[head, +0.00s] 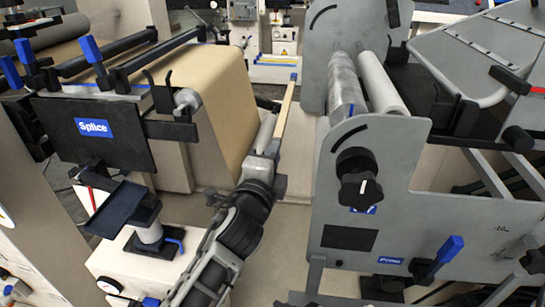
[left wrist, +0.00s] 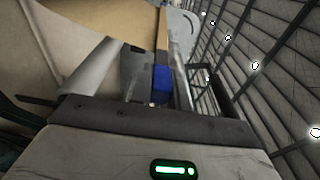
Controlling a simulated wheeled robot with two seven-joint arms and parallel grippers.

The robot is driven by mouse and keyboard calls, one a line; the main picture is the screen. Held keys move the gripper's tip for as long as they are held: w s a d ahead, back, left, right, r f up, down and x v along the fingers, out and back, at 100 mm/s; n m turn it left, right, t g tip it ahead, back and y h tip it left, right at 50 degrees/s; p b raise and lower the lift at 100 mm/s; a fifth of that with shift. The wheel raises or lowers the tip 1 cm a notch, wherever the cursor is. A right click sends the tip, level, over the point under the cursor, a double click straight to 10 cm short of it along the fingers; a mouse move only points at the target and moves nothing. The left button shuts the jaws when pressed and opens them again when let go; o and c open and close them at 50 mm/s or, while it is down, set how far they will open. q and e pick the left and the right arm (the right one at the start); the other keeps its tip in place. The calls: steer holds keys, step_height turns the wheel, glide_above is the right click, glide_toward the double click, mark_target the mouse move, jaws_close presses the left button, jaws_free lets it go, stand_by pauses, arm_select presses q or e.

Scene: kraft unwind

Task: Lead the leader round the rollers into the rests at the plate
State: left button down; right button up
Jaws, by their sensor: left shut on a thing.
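My left gripper (head: 268,163) is in the middle of the head view, shut on the leader, a thin tan bar (head: 286,108) that rises from its fingers beside the kraft web. The bar also shows in the left wrist view (left wrist: 162,32), with a blue part (left wrist: 161,84) between the fingers. The kraft web (head: 228,95) hangs left of the gripper. A pale roller (head: 266,131) lies just behind the gripper. My right gripper is out of view.
A grey side plate (head: 385,205) with a black knob (head: 358,178) and blue-handled lever (head: 447,250) stands right of my left arm. A dark tray (head: 118,207) on a post stands left of it.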

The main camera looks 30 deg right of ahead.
arm_select(q)
step_height(320, 180, up, 21)
steer(key=p, duration=1)
steer(key=shift+f, duration=0.15)
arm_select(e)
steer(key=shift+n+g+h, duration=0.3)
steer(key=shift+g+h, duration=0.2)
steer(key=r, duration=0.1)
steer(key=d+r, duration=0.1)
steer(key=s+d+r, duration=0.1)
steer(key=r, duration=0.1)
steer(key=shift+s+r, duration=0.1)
arm_select(q)
steer(key=shift+p, duration=0.3)
steer(key=shift+s+d+r, duration=0.15)
steer(key=shift+s+r, duration=0.05)
steer(key=shift+r, duration=0.7)
steer(key=shift+s+d+r, duration=0.15)
steer(key=shift+r, duration=0.75)
steer(key=shift+s+d+r, duration=0.15)
steer(key=shift+s+r, duration=0.05)
steer(key=shift+r, duration=0.7)
